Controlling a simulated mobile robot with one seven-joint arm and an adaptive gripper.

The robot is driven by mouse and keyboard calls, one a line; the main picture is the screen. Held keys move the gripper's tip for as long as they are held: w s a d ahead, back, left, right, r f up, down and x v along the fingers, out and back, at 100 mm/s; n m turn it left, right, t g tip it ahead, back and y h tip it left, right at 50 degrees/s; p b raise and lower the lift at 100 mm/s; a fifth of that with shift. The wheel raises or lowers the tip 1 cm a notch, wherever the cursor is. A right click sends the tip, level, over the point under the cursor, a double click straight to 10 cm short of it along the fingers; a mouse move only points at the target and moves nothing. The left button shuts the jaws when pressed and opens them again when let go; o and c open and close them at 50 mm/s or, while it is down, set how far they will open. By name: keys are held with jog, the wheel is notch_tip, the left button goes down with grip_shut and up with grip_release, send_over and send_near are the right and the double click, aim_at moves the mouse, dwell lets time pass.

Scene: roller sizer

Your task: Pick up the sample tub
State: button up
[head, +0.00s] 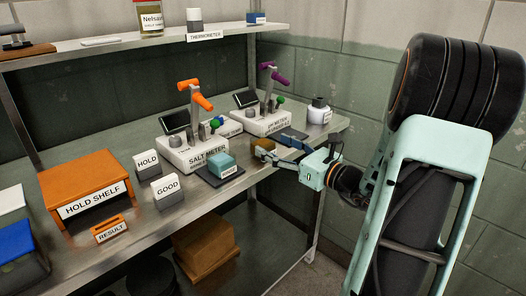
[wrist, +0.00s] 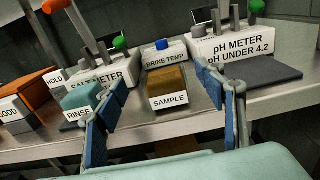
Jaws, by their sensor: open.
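The sample tub (wrist: 168,88) is a small brown block-shaped tub with a white SAMPLE label on its front. It stands upright on the steel bench, in the middle of the wrist view, and shows partly behind my fingers in the head view (head: 263,145). My gripper (wrist: 158,108) is open, one blue-padded finger to the left of the tub and one to the right. The tub lies ahead between the fingers, with a visible gap on the right. Whether either finger touches it I cannot tell.
The teal RINSE tub (head: 222,165) stands on a dark pad left of my gripper. Behind are the salt meter (head: 193,155), the pH meter (head: 262,122) and the BRINE TEMP block (wrist: 165,54). A dark pad (wrist: 260,75) lies right of the sample tub. The bench front edge (head: 190,215) is close.

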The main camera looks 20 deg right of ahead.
aim_at(271, 143)
jog(key=b+x, duration=0.1)
jog(key=x, duration=0.4)
jog(key=shift+w, duration=0.2)
jog(key=shift+r, duration=0.1)
jog(key=c, duration=1.3)
